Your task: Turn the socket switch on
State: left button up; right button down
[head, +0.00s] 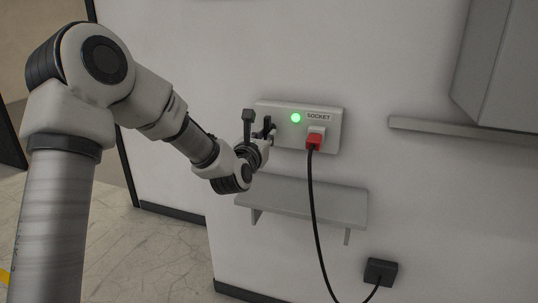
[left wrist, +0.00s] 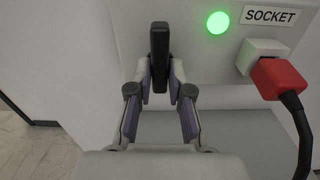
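The white socket box (head: 336,112) is on the wall and bears a SOCKET label. Its round indicator light (head: 296,118) glows green; it also shows in the left wrist view (left wrist: 218,22). The black switch lever (left wrist: 158,52) stands upright on the left part of the box. My left gripper (left wrist: 159,82) is at the lever, its fingers apart with a tip on each side of it. Whether the tips touch the lever I cannot tell. In the head view the gripper (head: 262,136) partly hides the lever. My right gripper is out of view.
A red plug (head: 313,142) with a black cable sits in the box's right side. The cable hangs past a grey shelf (head: 335,203) below to a black box (head: 381,271). A ledge (head: 460,134) and grey cabinet (head: 500,70) are at right.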

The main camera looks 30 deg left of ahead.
pick_arm(q)
jog(key=shift+o, duration=0.8)
jog(key=shift+r, duration=0.1)
jog(key=b+v, duration=0.1)
jog(key=v, duration=0.5)
jog(key=shift+b, duration=0.35)
